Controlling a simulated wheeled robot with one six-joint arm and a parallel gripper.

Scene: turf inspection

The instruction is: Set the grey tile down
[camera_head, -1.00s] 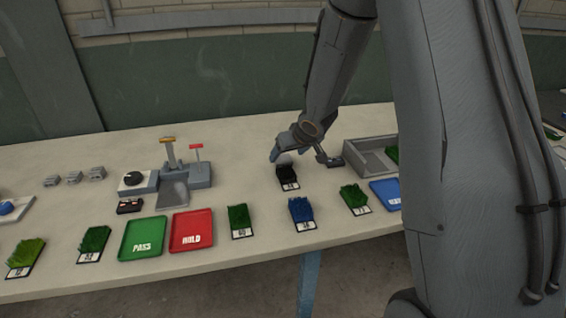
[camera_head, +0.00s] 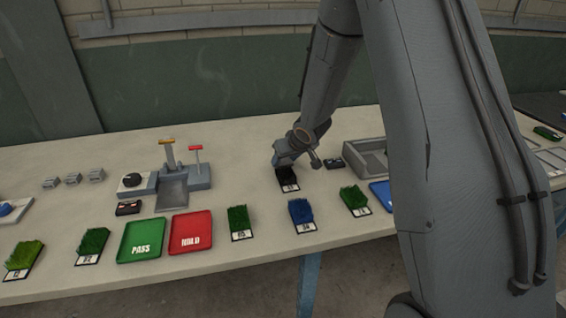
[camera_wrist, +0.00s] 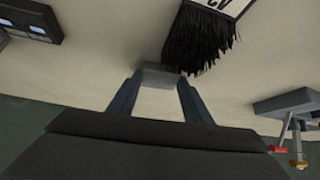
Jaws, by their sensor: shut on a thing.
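My gripper (camera_wrist: 160,82) is shut on the grey tile (camera_wrist: 160,74), a small plain light-grey piece between the fingertips in the wrist view. A black turf sample (camera_wrist: 200,42) lies close beside the tile there. In the head view my gripper (camera_head: 280,160) is low over the table, just behind the black turf sample (camera_head: 287,178). The tile cannot be made out in the head view. I cannot tell whether it touches the table.
A dark small device (camera_head: 330,164) and a grey open box (camera_head: 366,158) stand right of my gripper. A lever device (camera_head: 172,185), green PASS tray (camera_head: 141,240) and red tray (camera_head: 190,232) lie left. Several turf samples line the front. Bare table lies behind my gripper.

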